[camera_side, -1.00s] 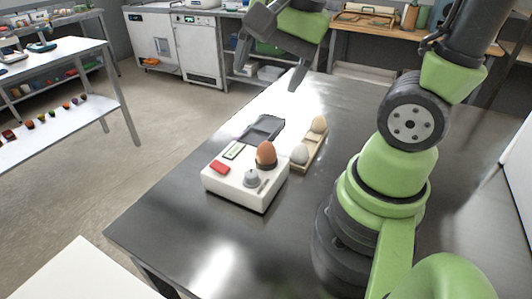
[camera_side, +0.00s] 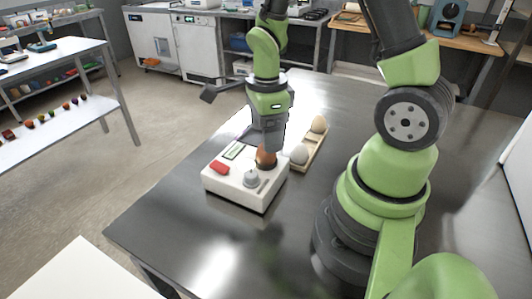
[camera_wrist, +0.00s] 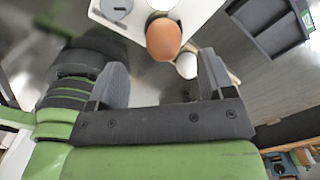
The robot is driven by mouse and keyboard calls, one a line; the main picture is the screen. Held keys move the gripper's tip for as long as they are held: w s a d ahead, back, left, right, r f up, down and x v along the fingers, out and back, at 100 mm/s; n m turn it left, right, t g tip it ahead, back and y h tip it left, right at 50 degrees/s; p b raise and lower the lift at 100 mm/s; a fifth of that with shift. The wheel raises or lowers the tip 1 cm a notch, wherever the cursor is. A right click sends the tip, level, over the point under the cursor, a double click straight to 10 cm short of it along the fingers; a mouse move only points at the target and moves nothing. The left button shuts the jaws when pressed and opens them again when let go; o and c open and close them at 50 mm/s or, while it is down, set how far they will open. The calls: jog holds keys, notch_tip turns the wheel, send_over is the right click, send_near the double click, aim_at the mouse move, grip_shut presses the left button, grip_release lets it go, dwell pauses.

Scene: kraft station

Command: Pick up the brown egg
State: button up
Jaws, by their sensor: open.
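The brown egg (camera_side: 265,159) sits upright on the white box-shaped device (camera_side: 228,187), which has a red button, a small display and a grey knob. In the wrist view the brown egg (camera_wrist: 163,39) lies ahead of and between my fingers. My gripper (camera_side: 268,143) points down just above and behind the egg in the side view, partly covering its top. My gripper (camera_wrist: 158,78) is open, with nothing held. I cannot tell exactly how far the fingers are from the egg.
A wooden holder (camera_side: 312,157) with pale eggs (camera_side: 299,154) stands right beside the device. A dark tray (camera_wrist: 270,22) shows in the wrist view; my gripper hides it in the side view. The front of the metal table (camera_side: 190,238) is clear.

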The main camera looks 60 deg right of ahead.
jog(key=shift+w+d+f, duration=0.15)
jog(key=shift+f, duration=2.2)
jog(key=shift+c, duration=0.4)
jog(key=c, duration=0.7)
